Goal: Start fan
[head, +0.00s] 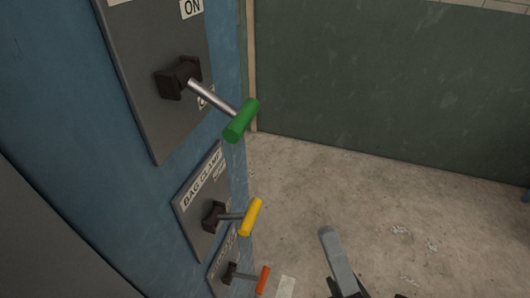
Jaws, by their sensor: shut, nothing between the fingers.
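A lever with a green grip (242,120) sticks out from a dark pivot on a grey plate (150,60) on the blue cabinet. An "ON" label (191,8) is above it, and a label partly hidden by the rod is below. The rod slopes outward and down in the picture. No label reading "fan" is visible; the plate's top is cut off. My gripper (333,236) is at the bottom, right of the levers, shut and empty, apart from all of them. Most of it is below the picture edge.
Below are a lever with a yellow grip (250,217), labelled "BAG CLAMP", and one with an orange grip (263,280), its label unreadable. The blue cabinet (60,100) fills the left. Bare concrete floor (380,190) and a dark green wall (390,75) are on the right.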

